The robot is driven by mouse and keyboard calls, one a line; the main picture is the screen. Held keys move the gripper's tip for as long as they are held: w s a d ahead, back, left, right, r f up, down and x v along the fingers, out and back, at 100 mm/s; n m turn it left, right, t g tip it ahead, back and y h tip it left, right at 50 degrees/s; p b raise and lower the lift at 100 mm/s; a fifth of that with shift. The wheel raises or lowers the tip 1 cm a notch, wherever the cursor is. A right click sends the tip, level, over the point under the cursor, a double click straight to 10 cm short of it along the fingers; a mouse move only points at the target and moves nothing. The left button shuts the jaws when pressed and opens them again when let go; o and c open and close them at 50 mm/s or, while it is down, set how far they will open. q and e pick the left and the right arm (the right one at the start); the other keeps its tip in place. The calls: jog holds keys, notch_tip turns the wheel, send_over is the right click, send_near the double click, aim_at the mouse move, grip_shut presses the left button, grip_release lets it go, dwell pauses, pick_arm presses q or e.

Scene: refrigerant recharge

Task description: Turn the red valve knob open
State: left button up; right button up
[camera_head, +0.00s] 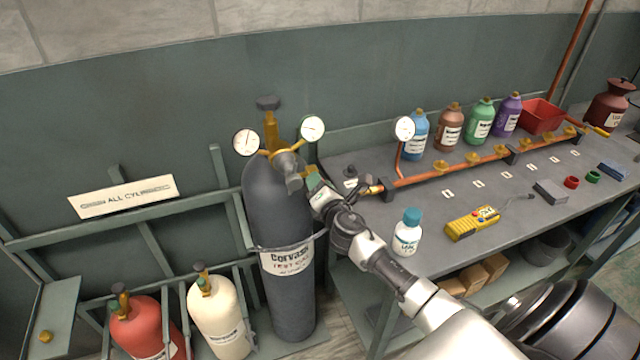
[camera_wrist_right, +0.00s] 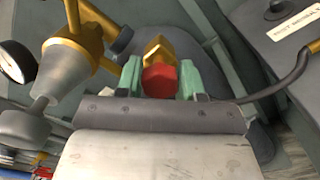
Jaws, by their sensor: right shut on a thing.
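The red valve knob (camera_wrist_right: 160,80) sits on a brass fitting (camera_wrist_right: 158,48) in the right wrist view. My right gripper (camera_wrist_right: 160,78) has its green fingers on either side of the knob and is shut on it. In the head view the right gripper (camera_head: 313,184) is at the upper right of the tall dark grey cylinder (camera_head: 278,215), beside its gauge regulator (camera_head: 284,160). The knob is hidden behind the gripper there. My left gripper is not in view.
Two gauges (camera_head: 246,141) (camera_head: 312,128) stand close to my gripper. A workbench (camera_head: 385,205) on the right holds a copper manifold (camera_head: 450,165), a white bottle (camera_head: 408,232) and a yellow meter (camera_head: 472,223). Red (camera_head: 143,325) and cream (camera_head: 222,315) cylinders stand at lower left.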

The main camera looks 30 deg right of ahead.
jog(key=shift+n, duration=0.3)
jog(key=o, duration=0.9)
jog(key=b+v, duration=0.1)
jog(key=v, duration=0.9)
jog(key=shift+s, duration=0.4)
jog(key=shift+f, duration=0.1)
